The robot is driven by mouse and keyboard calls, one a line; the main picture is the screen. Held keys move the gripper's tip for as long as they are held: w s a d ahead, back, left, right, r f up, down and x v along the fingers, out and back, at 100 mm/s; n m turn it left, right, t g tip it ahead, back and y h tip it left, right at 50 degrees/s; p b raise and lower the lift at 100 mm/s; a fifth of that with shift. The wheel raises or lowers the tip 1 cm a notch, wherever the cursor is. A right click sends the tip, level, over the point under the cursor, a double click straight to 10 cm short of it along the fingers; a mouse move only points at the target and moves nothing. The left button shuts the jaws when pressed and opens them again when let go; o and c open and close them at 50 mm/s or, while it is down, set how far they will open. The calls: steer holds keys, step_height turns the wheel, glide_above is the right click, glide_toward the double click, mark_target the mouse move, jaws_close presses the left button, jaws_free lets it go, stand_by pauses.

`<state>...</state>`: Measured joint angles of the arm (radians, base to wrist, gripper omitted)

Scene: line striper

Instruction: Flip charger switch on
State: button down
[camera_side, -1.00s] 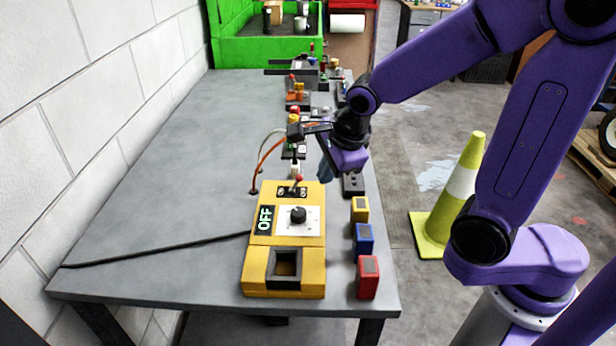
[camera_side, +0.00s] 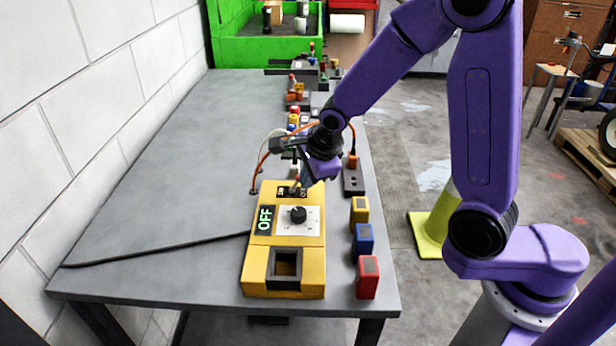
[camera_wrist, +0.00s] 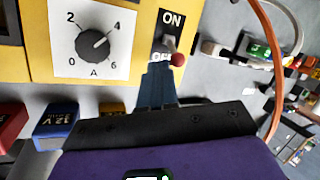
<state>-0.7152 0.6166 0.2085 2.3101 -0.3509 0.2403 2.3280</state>
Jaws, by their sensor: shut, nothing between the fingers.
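The yellow charger (camera_side: 255,262) sits near the front of the grey table, with an OFF sign (camera_side: 265,220) and a round black knob (camera_side: 298,214) on a white dial. In the wrist view its switch, a red-tipped lever (camera_wrist: 177,59), stands on a black plate marked ON and OFF (camera_wrist: 172,20). The lever's red tip lies over the OFF end. My gripper (camera_wrist: 160,68) is shut and empty, its fingertips right beside the lever; I cannot tell whether they touch it. In the side view my gripper (camera_side: 302,188) is at the charger's back end and partly hides the switch.
Yellow (camera_side: 360,210), blue (camera_side: 363,239) and red (camera_side: 367,278) blocks stand right of the charger. A black cable (camera_side: 160,249) runs left. A power strip (camera_side: 352,180) and several small parts lie behind.

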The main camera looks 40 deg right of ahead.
steer(key=shift+w+a+r, duration=0.3)
steer(key=shift+w+a, duration=0.15)
stand_by(0.9)
steer(key=shift+w+a+r, duration=0.2)
steer(key=shift+w+a, duration=0.35)
steer(key=shift+w+a+g+h, duration=0.45)
steer(key=shift+g+h, duration=0.15)
steer(key=shift+h, duration=0.1)
steer(key=shift+d, duration=0.1)
steer(key=shift+r, duration=0.2)
steer(key=shift+r, duration=0.65)
